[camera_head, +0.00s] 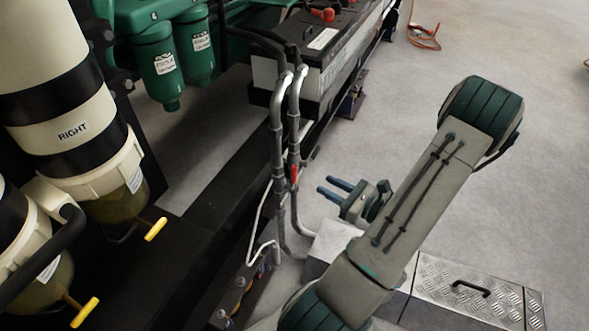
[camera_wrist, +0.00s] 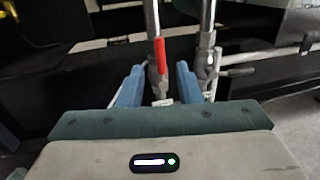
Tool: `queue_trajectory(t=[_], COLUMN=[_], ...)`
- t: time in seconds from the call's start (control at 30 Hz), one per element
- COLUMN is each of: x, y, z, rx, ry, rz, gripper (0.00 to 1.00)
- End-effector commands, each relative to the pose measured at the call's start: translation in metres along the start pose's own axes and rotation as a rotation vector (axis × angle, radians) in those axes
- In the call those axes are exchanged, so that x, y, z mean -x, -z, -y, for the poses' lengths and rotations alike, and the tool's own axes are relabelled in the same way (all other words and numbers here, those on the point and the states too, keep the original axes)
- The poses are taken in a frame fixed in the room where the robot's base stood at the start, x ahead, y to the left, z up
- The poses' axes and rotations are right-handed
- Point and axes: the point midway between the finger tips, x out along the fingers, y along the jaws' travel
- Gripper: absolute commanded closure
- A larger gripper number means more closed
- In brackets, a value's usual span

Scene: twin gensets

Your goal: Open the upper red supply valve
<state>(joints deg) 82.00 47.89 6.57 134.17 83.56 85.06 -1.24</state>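A red valve lever (camera_head: 294,172) shows on one of two grey vertical pipes (camera_head: 278,140). In the wrist view the red lever (camera_wrist: 160,51) lies along its pipe, pointing up from a grey valve body (camera_wrist: 157,80). My gripper (camera_head: 329,188) is to the right of the pipes in the head view, with blue fingers pointing at them. In the wrist view my gripper (camera_wrist: 158,80) is open, with one finger on each side of the line of the red lever. I see no contact with it. Only one red lever is visible.
The right pipe bears a valve with a grey lever (camera_wrist: 238,72), close to my right finger. Filter bowls with yellow handles (camera_head: 155,229) stand at left. A black battery (camera_head: 318,45) is behind the pipes. A metal step box (camera_head: 470,280) lies below my arm; open floor is at right.

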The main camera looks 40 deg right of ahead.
Motion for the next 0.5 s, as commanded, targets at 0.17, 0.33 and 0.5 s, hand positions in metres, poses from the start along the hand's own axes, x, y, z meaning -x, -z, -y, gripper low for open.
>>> queue_trajectory(t=[0.17,0.33,0.5], x=[-0.038,-0.074,-0.102], y=[0.003,0.003,0.002], z=[-0.002,-0.002,-0.002], rx=[0.002,0.003,0.001], ry=[-0.007,-0.008,-0.005], rz=[0.000,-0.001,-0.001], gripper=[0.68,0.68,0.68])
